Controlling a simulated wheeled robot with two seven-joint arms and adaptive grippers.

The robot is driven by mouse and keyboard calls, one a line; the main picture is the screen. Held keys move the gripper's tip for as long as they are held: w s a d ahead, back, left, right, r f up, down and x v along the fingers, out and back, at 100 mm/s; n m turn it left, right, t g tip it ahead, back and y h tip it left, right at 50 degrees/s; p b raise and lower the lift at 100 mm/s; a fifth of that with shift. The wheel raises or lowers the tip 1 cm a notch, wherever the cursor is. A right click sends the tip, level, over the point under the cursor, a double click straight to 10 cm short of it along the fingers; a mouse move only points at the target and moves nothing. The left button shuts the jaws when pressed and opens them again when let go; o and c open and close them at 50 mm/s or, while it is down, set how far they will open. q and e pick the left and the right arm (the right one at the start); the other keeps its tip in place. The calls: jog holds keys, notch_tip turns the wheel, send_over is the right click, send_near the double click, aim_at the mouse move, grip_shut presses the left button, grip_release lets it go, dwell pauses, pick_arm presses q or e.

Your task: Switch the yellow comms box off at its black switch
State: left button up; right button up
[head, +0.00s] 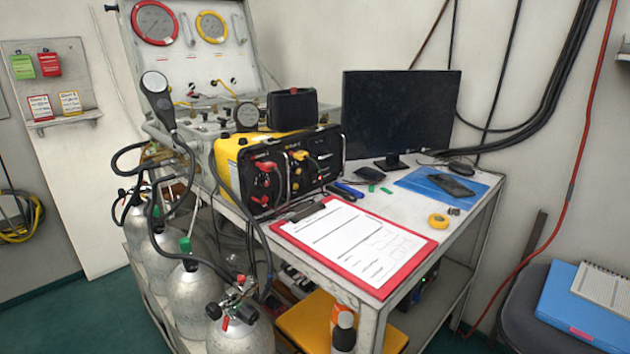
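The yellow comms box (228,156) stands on the white table, left of the monitor. Its black front panel (318,160) faces right and toward me. Red and yellow fittings and dark cables sit on that panel. I cannot pick out the black switch at this size, so its position is not clear. A black case (292,108) rests on or just behind the top of the box. Neither of my grippers is in view.
A red clipboard (408,270) with paper lies in front of the box on the table. A monitor (402,112), blue mat (418,184) and yellow tape roll (438,221) are to the right. Grey gas cylinders (195,298) and hoses stand at left. The gauge panel (190,52) is behind.

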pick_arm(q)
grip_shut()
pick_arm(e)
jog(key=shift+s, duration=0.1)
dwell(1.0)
